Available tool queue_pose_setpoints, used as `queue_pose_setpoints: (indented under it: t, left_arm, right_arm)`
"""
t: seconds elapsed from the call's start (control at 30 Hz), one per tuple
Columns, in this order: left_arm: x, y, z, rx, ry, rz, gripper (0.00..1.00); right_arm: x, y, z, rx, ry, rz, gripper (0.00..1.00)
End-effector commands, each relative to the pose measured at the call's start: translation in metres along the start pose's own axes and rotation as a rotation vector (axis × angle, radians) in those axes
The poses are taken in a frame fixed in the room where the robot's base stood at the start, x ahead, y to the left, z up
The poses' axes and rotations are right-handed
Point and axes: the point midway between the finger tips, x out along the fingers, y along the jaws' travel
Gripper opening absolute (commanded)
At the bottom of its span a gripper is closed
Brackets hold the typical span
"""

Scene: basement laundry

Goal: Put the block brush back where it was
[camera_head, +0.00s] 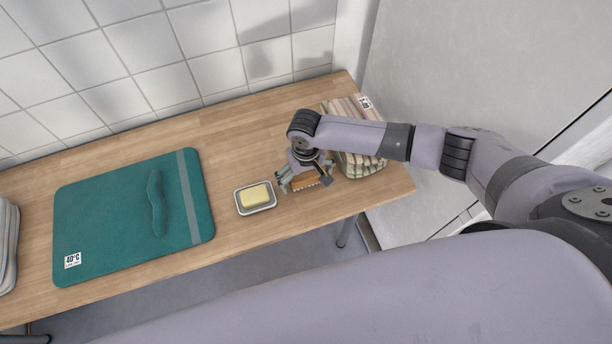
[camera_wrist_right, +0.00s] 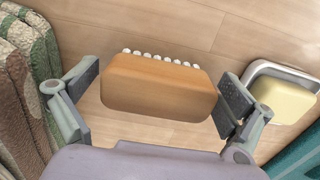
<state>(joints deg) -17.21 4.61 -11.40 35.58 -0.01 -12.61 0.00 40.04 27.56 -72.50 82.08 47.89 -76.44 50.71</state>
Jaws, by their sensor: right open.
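The block brush (camera_head: 309,182) is a small orange-brown wooden block on the wooden table, just right of the soap dish. In the right wrist view the brush (camera_wrist_right: 160,88) shows a row of white bristle tufts along its far edge. My right gripper (camera_head: 304,181) is open over the brush in the head view. In the wrist view its two fingers stand on either side of the block, with a small gap at least on the right. My left gripper is not in view.
A soap dish (camera_head: 241,209) with yellow soap (camera_head: 256,195) sits close left of the brush. Folded striped towels (camera_head: 360,167) stand close right. A teal folded cloth (camera_head: 95,215) bears a teal elongated item (camera_head: 157,204). A grey stack (camera_head: 6,245) is far left. Bare tabletop (camera_head: 235,140) lies behind.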

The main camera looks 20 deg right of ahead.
Motion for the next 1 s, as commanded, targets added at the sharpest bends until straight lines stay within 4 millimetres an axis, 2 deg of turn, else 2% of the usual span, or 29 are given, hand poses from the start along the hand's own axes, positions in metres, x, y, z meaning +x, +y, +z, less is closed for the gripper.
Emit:
queue_pose_setpoints:
  t: [0.13,0.27,0.7,0.83,1.0]
  left_arm:
    - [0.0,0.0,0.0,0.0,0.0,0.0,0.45]
    - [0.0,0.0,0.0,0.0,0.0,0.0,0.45]
    - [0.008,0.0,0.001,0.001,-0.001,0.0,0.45]
    - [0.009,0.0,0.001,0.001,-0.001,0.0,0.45]
    - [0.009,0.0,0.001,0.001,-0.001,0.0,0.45]
  right_arm:
    - [-0.002,0.0,0.0,0.0,0.001,0.0,0.98]
    - [-0.013,0.0,-0.001,-0.001,0.001,-0.001,0.98]
    - [-0.101,0.0,-0.001,0.0,0.003,-0.001,0.98]
    - [-0.116,0.0,-0.001,0.0,0.002,-0.001,0.98]
    - [-0.123,0.0,0.0,0.0,-0.001,0.0,0.98]
